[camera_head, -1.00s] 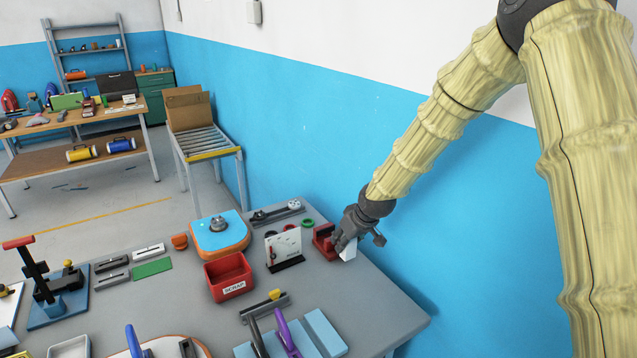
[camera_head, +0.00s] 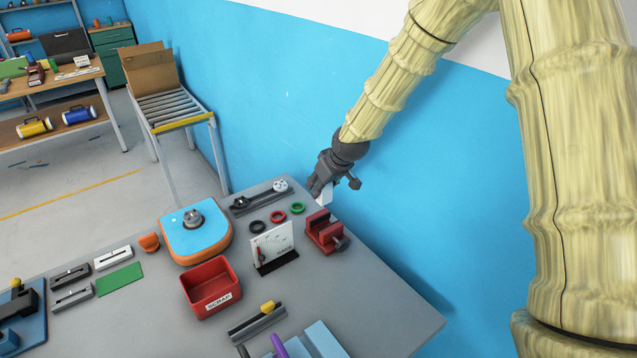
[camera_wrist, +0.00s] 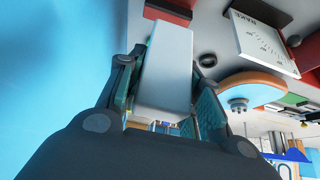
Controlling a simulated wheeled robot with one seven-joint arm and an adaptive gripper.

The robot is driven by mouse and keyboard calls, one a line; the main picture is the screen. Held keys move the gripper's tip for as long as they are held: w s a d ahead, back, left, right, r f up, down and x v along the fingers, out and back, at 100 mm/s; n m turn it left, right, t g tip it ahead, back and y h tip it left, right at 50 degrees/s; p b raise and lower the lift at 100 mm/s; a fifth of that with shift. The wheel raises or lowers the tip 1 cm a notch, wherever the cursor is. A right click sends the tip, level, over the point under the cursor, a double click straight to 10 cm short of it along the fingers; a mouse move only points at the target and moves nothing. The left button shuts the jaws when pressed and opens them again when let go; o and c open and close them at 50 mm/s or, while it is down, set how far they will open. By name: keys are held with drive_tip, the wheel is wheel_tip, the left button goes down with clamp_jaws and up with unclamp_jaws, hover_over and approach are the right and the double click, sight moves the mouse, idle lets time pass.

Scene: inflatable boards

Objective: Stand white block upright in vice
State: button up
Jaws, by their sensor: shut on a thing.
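My gripper (camera_head: 322,190) is shut on the white block (camera_head: 325,198), near the wall-side edge of the table. In the head view only a small part of the block shows below the fingers. The wrist view shows the white block (camera_wrist: 165,68) between both fingers, its long body reaching out past them. The red vice (camera_head: 324,232) stands on the table just in front of and below the gripper, apart from the block. The vice also shows partly at the top of the wrist view (camera_wrist: 170,14). Whether the block touches the table is hard to tell.
A white marked board on a black foot (camera_head: 275,247) stands left of the vice. Green, red and black rings (camera_head: 277,216) lie behind it. A red scrap bin (camera_head: 211,287) and a blue-topped orange pad (camera_head: 195,232) are further left. The blue wall is close on the right.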

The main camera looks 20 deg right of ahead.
sight(319, 215)
drive_tip(key=shift+s+d+r, duration=0.15)
drive_tip(key=shift+w+f+b, duration=0.2)
drive_tip(key=shift+f+b, duration=0.15)
drive_tip(key=shift+f, duration=1.05)
wheel_tip(319, 215, down, 2)
drive_tip(key=shift+w+f+b, duration=0.1)
drive_tip(key=shift+w+b, duration=0.05)
drive_tip(key=shift+b, duration=0.45)
drive_tip(key=shift+f+b, duration=0.3)
drive_tip(key=shift+f, duration=0.55)
drive_tip(key=shift+f+b, duration=0.95)
drive_tip(key=shift+f, duration=1.25)
idle(0.5)
